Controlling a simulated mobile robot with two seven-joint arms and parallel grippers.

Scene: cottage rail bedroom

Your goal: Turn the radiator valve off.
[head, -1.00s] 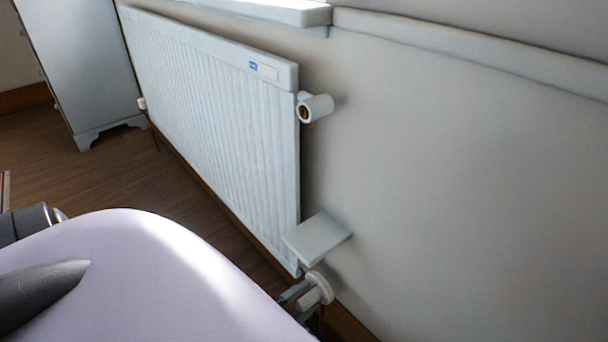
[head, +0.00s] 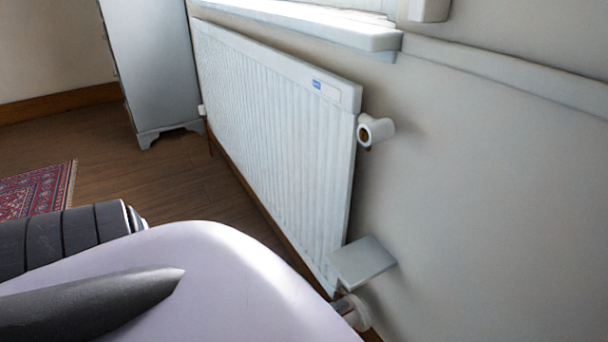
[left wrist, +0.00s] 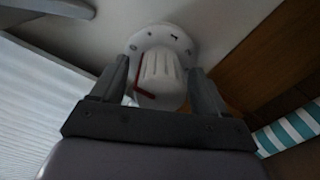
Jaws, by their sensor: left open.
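The radiator (head: 280,130) is white and ribbed, and stands against the wall. Its white valve (head: 352,312) sits at the lower near corner, partly hidden by my own pale body. In the left wrist view the valve's ribbed white knob (left wrist: 158,74) has a red mark along its side and a white round collar behind it. My left gripper (left wrist: 161,82) is open, with one finger on each side of the knob. I cannot tell whether the fingers touch it. In the head view this gripper is mostly hidden. My right gripper is not in view.
A grey-white plate (head: 362,262) juts out just above the valve. A white pipe fitting (head: 375,130) sticks out at the radiator's upper corner. A window sill (head: 320,30) runs above. A white cabinet (head: 155,65) and red rug (head: 38,190) are at left.

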